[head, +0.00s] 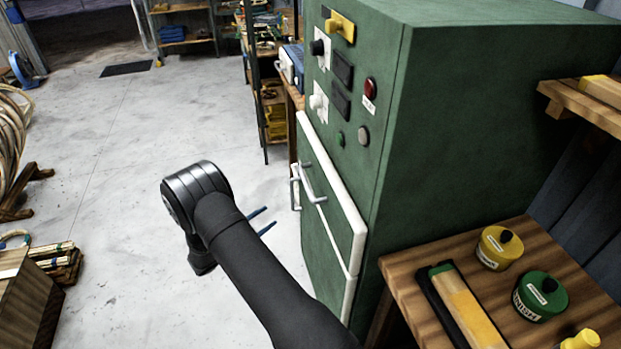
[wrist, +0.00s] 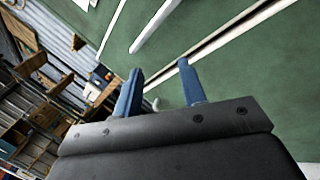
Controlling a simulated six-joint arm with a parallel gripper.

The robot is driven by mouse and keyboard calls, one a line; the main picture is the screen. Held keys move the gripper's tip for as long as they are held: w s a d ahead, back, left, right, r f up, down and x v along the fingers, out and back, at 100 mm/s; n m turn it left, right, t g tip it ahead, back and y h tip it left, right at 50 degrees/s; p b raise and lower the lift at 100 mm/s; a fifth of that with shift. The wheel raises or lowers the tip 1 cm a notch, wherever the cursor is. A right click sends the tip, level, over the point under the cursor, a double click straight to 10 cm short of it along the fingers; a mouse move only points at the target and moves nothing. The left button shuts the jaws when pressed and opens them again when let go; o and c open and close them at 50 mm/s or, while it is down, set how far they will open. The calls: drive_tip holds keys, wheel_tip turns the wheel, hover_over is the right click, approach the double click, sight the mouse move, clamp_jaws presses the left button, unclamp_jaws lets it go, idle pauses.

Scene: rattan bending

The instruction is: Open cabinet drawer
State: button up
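The green cabinet (head: 480,130) stands right of centre in the head view. Its front has a white-edged drawer front (head: 335,205) with a grey bar handle (head: 312,186). A second handle (head: 295,190) shows just beyond it. My gripper (head: 270,216) is in front of the cabinet, left of and slightly below the handles, apart from them. Its two blue fingers are spread with nothing between them. In the wrist view the fingers of my gripper (wrist: 160,66) point at the green front (wrist: 225,75), with a pale bar (wrist: 155,25) beyond them. The drawer front looks closed.
Knobs and buttons (head: 340,85) sit above the drawer front. A wooden bench (head: 408,280) with yellow and green tins is at the lower right. Shelves (head: 275,110) stand behind the cabinet. The concrete floor (head: 110,200) at left is open.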

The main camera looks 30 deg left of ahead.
drive_tip(key=r+m, duration=0.1)
drive_tip(key=m, duration=0.9)
approach(306, 180)
drive_tip(key=shift+y, duration=0.4)
drive_tip(key=x, duration=0.9)
drive_tip(key=shift+w+d+f, duration=0.25)
drive_tip(key=shift+w+d, duration=0.05)
drive_tip(key=shift+d, duration=0.05)
drive_tip(key=shift+c, duration=0.5)
clamp_jaws()
